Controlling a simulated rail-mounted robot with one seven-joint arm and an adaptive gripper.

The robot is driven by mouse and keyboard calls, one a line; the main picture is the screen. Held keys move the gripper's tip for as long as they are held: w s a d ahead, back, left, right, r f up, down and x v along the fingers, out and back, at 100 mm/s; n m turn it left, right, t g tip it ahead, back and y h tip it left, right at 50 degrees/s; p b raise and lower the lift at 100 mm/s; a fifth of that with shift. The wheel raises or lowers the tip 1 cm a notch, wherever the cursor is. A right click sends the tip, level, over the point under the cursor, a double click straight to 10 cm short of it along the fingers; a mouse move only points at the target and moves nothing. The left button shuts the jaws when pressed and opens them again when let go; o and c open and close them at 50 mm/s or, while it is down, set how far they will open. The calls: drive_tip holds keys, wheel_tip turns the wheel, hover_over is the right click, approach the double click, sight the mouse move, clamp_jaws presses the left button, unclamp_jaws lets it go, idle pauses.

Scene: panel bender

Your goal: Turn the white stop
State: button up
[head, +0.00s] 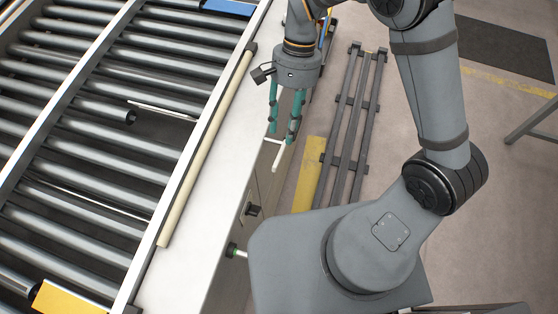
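The white stop (279,156) shows in the head view as a thin, bent white bar at the side of the roller conveyor's frame. One part runs across below the fingertips and another hangs toward the camera. My gripper (282,134) points down at it with its teal fingers spread apart, one to each side. The fingertips are at or just above the bar's upper part. I cannot tell whether they touch it. Nothing is held between the fingers.
The roller conveyor (209,128) fills the left side. A second white rod with a green collar (233,249) sticks out lower on its side. A dark slatted rack (351,130) and a yellow strip (309,172) lie to the right. Open floor is farther right.

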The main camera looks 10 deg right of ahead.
sight(280, 157)
drive_tip(key=shift+s+a+f, duration=0.1)
drive_tip(key=shift+s+f, duration=0.05)
drive_tip(key=shift+f, duration=0.2)
drive_tip(key=p+x, duration=0.2)
drive_tip(key=x, duration=0.6)
drive_tip(key=shift+s+a, duration=0.15)
drive_tip(key=shift+s, duration=0.1)
drive_tip(key=shift+s+a+f, duration=0.15)
drive_tip(key=shift+s+f, duration=0.1)
drive_tip(key=shift+f, duration=0.3)
drive_tip(key=shift+c, duration=1)
clamp_jaws()
